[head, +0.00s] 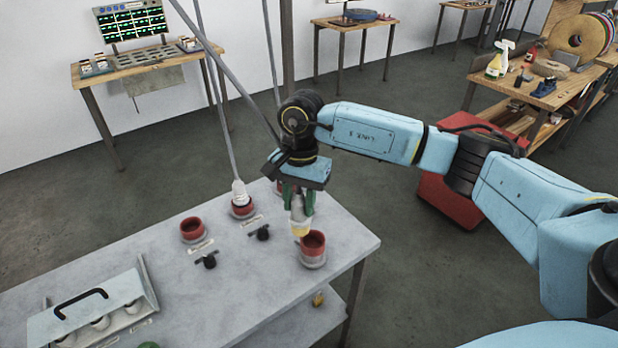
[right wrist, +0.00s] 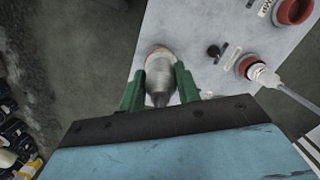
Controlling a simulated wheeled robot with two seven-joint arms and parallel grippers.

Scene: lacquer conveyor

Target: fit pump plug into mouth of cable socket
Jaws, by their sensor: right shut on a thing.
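My right gripper (head: 299,208) has green fingers shut on the pump plug (head: 300,226), a pale grey-white plug with a yellowish lower end. It holds the plug pointing down, just above the back-left rim of a red-mouthed socket (head: 313,246) near the table's right end. I cannot tell whether the plug touches that rim. In the right wrist view the plug (right wrist: 159,76) sits between the fingers (right wrist: 160,88) and hides what lies beneath it. Socket labels are too small to read, so I cannot tell which is the cable socket. My left gripper is not in view.
Another red socket (head: 192,230) stands open at left. A white plug (head: 239,192) on a cable sits in the middle socket (head: 242,210). Black knobs (head: 263,233) stand on the grey table (head: 225,300). A case with a black handle (head: 92,306) is at front left.

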